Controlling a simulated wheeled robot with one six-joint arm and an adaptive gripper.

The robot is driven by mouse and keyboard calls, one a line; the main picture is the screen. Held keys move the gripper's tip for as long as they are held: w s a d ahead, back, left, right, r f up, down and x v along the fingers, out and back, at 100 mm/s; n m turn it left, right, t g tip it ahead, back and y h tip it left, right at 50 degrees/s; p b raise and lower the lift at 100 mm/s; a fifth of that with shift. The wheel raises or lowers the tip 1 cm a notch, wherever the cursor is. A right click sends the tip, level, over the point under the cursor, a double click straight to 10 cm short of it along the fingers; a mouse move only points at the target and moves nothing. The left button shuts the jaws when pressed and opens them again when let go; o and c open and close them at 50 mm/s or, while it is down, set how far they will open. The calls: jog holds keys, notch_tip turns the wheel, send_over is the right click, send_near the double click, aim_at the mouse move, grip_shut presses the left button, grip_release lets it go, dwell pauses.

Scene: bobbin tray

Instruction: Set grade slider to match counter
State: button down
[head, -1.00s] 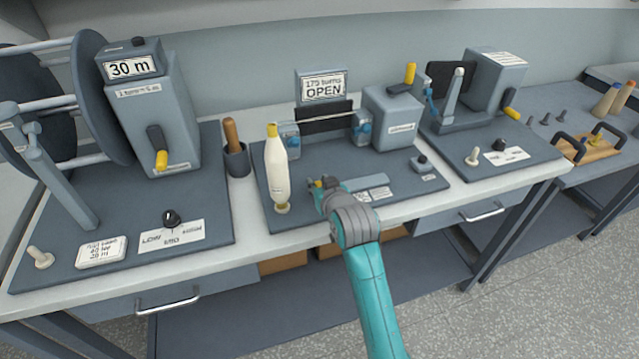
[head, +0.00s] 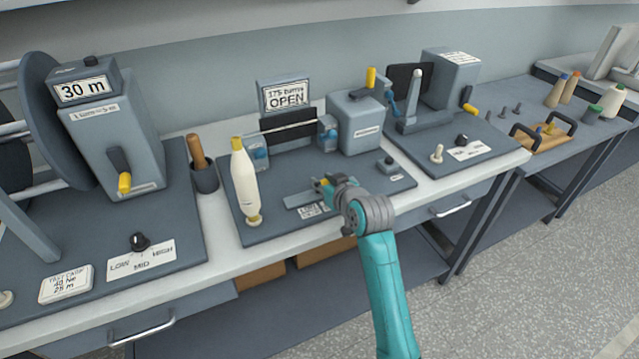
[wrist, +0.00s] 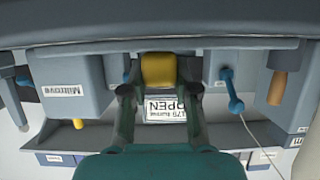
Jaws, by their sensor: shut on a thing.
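The counter sign (head: 286,97) at the back of the middle station reads "175 turns OPEN"; it shows upside down in the wrist view (wrist: 165,108). The grade slider is a yellow knob (wrist: 158,70), on a grey track (head: 300,199) at the front of that station. My gripper (head: 327,184) is shut on the knob, one finger on each side in the wrist view (wrist: 160,90). Bare track shows left of my gripper. A small white label (head: 312,210) lies in front of the track; its text is too small to read, and my gripper hides part of that area.
A cream bobbin (head: 244,180) with a yellow tip stands left of my gripper. A small grey block with a dark button (head: 388,165) sits to the right. A yellow-handled crank box (head: 354,122) is behind. A "30 m" counter (head: 82,90) is at the far left.

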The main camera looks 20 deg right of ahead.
jog(key=c, duration=0.8)
grip_release()
jog(key=shift+c, duration=0.2)
jog(key=v, duration=1.2)
